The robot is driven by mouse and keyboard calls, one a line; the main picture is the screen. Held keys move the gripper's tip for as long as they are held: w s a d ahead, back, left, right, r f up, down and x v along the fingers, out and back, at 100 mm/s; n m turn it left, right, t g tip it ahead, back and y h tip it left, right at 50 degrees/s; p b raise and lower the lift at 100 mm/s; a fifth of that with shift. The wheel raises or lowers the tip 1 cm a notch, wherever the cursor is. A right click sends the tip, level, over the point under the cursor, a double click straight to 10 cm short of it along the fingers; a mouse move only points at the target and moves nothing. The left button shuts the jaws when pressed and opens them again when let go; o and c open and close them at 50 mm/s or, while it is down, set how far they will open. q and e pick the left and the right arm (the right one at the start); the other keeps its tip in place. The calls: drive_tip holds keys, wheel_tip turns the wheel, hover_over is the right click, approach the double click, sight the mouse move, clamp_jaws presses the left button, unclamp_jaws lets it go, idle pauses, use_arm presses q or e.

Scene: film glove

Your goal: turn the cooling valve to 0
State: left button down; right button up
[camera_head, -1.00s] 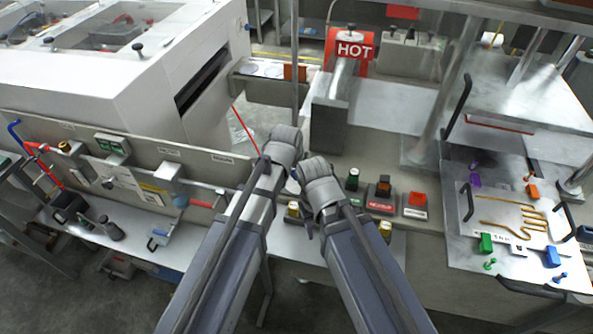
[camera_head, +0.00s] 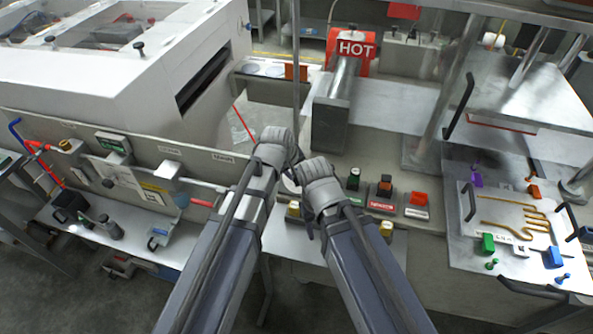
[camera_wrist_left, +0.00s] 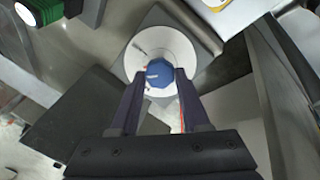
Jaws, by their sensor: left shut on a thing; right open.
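A blue knob (camera_wrist_left: 158,73) sits at the middle of a round white dial (camera_wrist_left: 183,50) on a grey base in the left wrist view. The dial's markings are too small to read. My left gripper (camera_wrist_left: 159,84) has its two fingers on either side of the knob and is shut on it. In the head view my left gripper (camera_head: 287,168) reaches in beside the right one, and a sliver of the white dial (camera_head: 288,184) shows between them; the knob is hidden there. My right gripper (camera_head: 316,180) is open close by on the right, its fingertips mostly hidden.
Buttons stand right of the grippers: a green one (camera_head: 353,175), an orange one (camera_head: 385,186) and a red one (camera_head: 418,199). A red HOT cover (camera_head: 353,48) is behind them. A panel with a wire hand shape (camera_head: 515,215) lies at the right. A vertical post (camera_head: 296,75) rises behind the grippers.

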use_arm(q)
drive_tip(key=n, duration=0.4)
drive_tip(key=shift+s+a+f+h+b, duration=0.1)
drive_tip(key=shift+s+h+b, duration=0.05)
drive_tip(key=shift+h+b, duration=0.15)
drive_tip(key=shift+s+n+t, duration=0.1)
drive_tip(key=shift+n+t, duration=0.4)
drive_tip(key=shift+n, duration=1.9)
use_arm(e)
drive_tip(key=shift+f, duration=0.6)
use_arm(q)
drive_tip(key=shift+b, duration=0.3)
drive_tip(key=shift+c, duration=1.9)
unclamp_jaws()
drive_tip(key=p+v, duration=0.6)
drive_tip(key=v, duration=0.1)
drive_tip(key=shift+a+r+p, duration=0.25)
drive_tip(key=shift+r+p, duration=0.05)
drive_tip(key=shift+p, duration=0.05)
use_arm(e)
wheel_tip(320, 180, up, 7)
drive_tip(key=shift+f, duration=0.15)
